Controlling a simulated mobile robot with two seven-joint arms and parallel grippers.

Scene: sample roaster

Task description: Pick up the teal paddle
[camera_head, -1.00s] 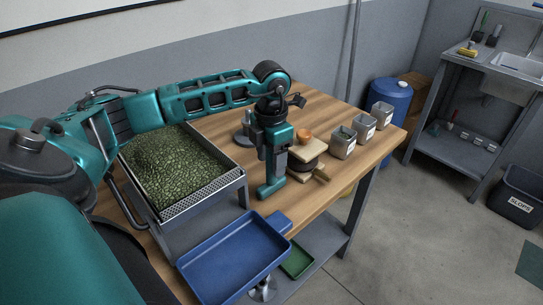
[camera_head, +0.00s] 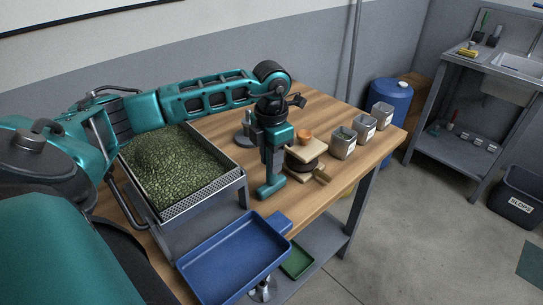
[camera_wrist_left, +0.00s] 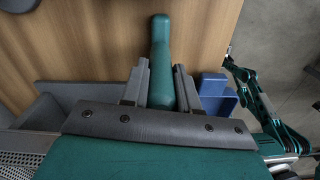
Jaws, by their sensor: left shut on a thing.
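The teal paddle (camera_head: 270,188) is at the front part of the wooden table, between the green bean tray and the stacked boards. Its lower end is at or just above the tabletop; I cannot tell which. My left gripper (camera_head: 269,168) points down over it, with its fingers shut on the paddle. In the left wrist view the paddle (camera_wrist_left: 161,55) runs out from between the two grey fingers (camera_wrist_left: 160,88), one on each side of it. The part of the paddle nearest the palm is hidden. My right gripper is not visible in the head view.
A perforated tray of green beans (camera_head: 243,178) stands left of the gripper, and a blue tray (camera_head: 232,262) is in front. Several metal tins (camera_head: 343,143) stand farther right. Table behind the tins is clear.

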